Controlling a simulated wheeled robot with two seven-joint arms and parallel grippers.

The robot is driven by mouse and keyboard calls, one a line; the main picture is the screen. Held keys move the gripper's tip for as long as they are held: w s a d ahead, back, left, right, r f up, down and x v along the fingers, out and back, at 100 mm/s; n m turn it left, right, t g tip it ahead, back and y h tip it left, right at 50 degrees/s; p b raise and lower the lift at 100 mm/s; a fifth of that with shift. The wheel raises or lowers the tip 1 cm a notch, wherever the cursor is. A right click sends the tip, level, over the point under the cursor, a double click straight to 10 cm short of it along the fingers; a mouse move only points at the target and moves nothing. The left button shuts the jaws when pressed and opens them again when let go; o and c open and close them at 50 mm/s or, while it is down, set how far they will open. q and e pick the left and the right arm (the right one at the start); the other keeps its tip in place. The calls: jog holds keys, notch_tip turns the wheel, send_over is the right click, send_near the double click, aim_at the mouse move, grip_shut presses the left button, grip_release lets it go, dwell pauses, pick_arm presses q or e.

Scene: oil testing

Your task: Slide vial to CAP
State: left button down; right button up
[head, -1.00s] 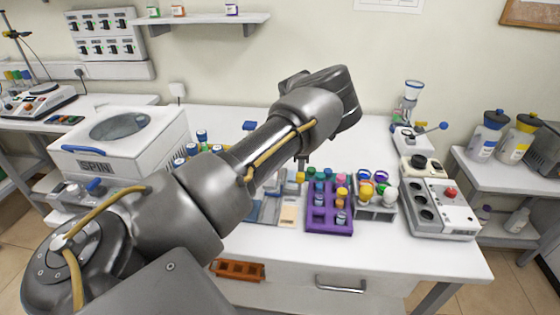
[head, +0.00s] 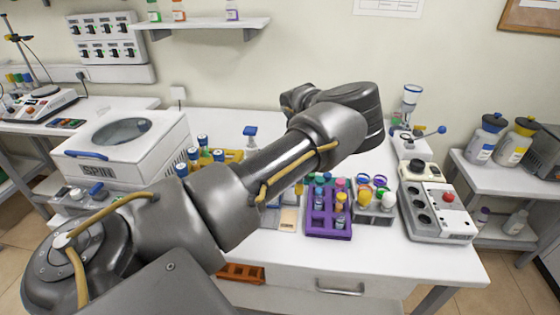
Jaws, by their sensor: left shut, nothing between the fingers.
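A purple rack (head: 328,235) on the white table holds several small vials with coloured caps; one has a yellow cap (head: 340,197). I cannot tell which vial the task means. No CAP label is readable. A white device with a blue lever (head: 412,140) stands at the back right, behind a grey-white unit (head: 440,212) with dark round wells and a red button. My left arm reaches across the table. My left gripper (head: 300,182) is mostly hidden behind its forearm; only a little shows left of the purple rack, shut and empty. My right gripper is not in view.
A grey rack (head: 376,214) with larger coloured-cap vials stands beside the purple rack. A white SPIN machine (head: 120,145) stands at the left, near several blue-capped vials (head: 203,141). An orange tray (head: 240,272) lies below the tabletop. The table's front right is clear.

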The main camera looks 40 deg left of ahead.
pick_arm(q)
jog(key=shift+s+d+p, duration=0.55)
jog(key=shift+s+d, duration=0.2)
jog(key=shift+s, duration=0.35)
jog(key=shift+s+d+p, duration=0.7)
jog(key=shift+s+d, duration=0.15)
jog(key=shift+s, duration=0.2)
jog(key=shift+w, duration=0.1)
jog(key=shift+w+a, duration=0.2)
jog(key=shift+a, duration=0.05)
notch_tip(320, 180, up, 8)
jog(key=p, duration=0.5)
jog(key=shift+f, duration=0.25)
